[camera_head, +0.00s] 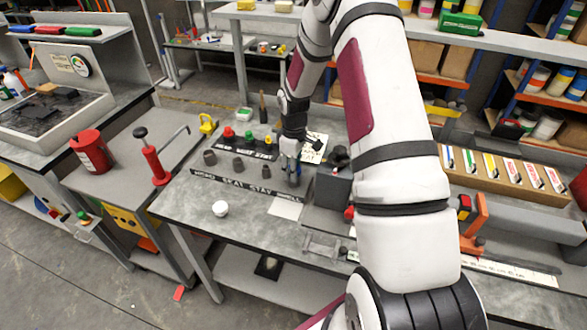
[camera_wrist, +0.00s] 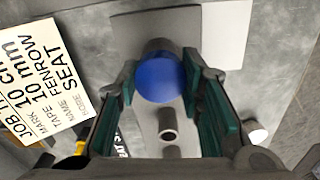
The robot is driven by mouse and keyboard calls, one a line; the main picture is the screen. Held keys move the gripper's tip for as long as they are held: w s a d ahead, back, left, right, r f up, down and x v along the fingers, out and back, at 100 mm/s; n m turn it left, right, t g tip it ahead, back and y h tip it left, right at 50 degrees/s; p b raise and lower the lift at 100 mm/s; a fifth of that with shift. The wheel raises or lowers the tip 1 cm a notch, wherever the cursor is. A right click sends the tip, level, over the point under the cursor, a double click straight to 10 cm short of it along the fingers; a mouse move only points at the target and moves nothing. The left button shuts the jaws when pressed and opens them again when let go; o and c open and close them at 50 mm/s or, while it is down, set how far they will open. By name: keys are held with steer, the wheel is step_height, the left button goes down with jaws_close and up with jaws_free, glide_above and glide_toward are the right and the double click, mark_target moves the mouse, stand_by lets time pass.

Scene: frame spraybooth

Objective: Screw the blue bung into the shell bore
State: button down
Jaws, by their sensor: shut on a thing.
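The blue bung (camera_wrist: 160,78) sits between the teal finger pads of my gripper (camera_wrist: 160,90) in the wrist view, which is shut on it. A grey rounded part (camera_wrist: 158,47) shows just past the bung, likely a shell; whether the bung is in its bore or only in front of it I cannot tell. In the head view my gripper (camera_head: 291,178) points down at the right end of a row of dark grey shells (camera_head: 238,163). The bung is not clear there. An open-topped grey shell (camera_wrist: 168,128) stands apart from the bung in the wrist view.
A printed job card (camera_wrist: 45,75) lies beside my gripper. A dark grey block (camera_head: 332,188) stands close on the right. A white ball-like item (camera_head: 220,208) is near the front edge.

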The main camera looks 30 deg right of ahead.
steer(key=shift+m, duration=1)
steer(key=c, duration=1)
jaws_free()
steer(key=shift+c, duration=0.2)
